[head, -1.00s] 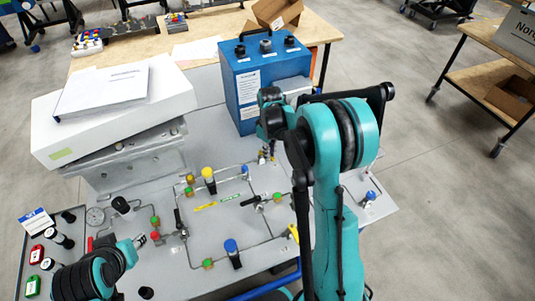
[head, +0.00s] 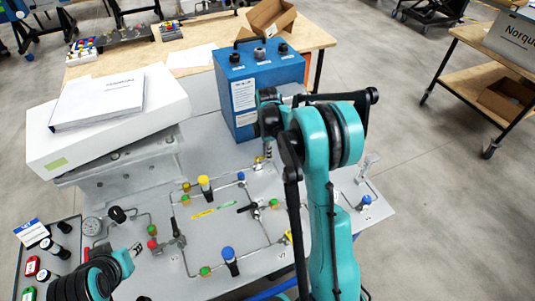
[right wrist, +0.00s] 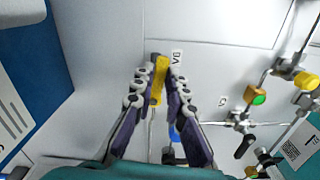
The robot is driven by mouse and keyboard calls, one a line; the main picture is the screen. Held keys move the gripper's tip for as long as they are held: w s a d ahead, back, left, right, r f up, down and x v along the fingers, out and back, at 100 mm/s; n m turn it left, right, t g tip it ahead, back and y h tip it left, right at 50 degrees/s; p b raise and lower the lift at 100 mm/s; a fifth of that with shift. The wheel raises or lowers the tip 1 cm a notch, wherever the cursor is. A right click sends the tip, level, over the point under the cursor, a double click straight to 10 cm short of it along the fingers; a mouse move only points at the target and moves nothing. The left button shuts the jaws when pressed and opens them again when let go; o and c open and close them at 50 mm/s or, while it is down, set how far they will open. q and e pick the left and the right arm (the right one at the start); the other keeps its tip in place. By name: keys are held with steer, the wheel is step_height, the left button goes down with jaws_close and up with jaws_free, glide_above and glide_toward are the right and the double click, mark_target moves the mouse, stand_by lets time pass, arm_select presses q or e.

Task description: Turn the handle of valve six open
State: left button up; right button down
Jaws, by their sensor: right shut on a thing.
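In the right wrist view a yellow handle (right wrist: 159,80) stands between the two fingertips of my right gripper (right wrist: 158,78). The fingers are shut on it from both sides. A small label (right wrist: 177,57) lies beside it, too small and turned to read surely. In the head view my right gripper (head: 269,150) points down at the back of the panel, in front of the blue box, and is largely hidden by my arm. The gripped handle cannot be made out there. My left gripper (head: 134,250) is over the panel's front left; its fingers do not show clearly.
The grey panel (head: 215,235) carries thin pipes and several coloured caps, including a yellow one (head: 204,185) and a blue one (head: 228,254). A blue box (head: 258,85) stands close behind my right gripper. A white box (head: 110,125) with a booklet is at the left.

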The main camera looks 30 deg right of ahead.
steer(key=shift+w+n, duration=0.35)
steer(key=shift+n, duration=0.55)
steer(key=c, duration=1.5)
jaws_free()
steer(key=shift+c, duration=0.2)
steer(key=shift+r, duration=0.15)
step_height(320, 180, up, 12)
